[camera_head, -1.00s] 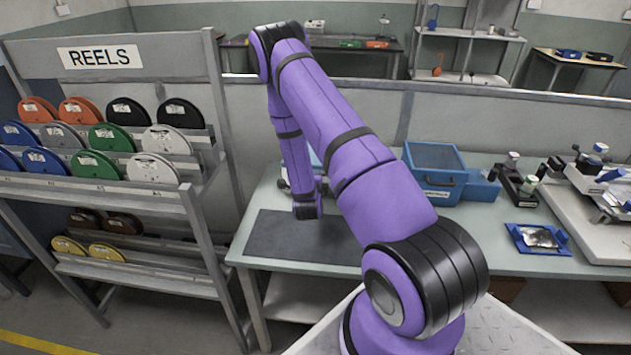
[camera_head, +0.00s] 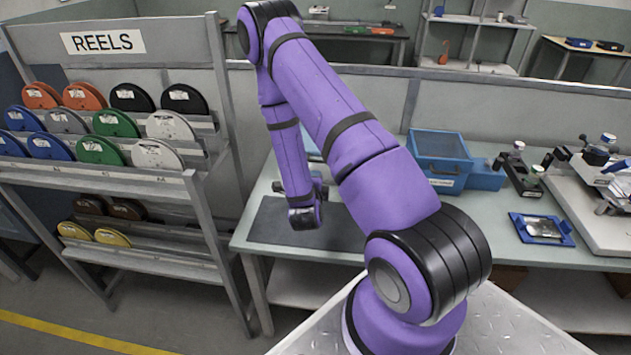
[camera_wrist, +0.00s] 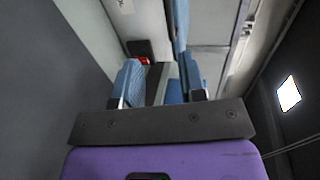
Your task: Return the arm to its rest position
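My purple arm (camera_head: 345,135) rises from my base and bends down at the elbow. Its far link hangs above the dark mat (camera_head: 268,220) on the bench (camera_head: 470,235). In the head view my gripper is mostly hidden behind the arm. In the wrist view my gripper (camera_wrist: 158,82) shows two blue-padded fingers standing apart, with no held object visible between them.
A reel rack (camera_head: 120,180) with several coloured reels stands to the left. On the bench to the right are a blue box (camera_head: 440,168), a small blue tray (camera_head: 541,229) and microscope-like equipment (camera_head: 600,165). A low partition (camera_head: 500,110) runs behind the bench.

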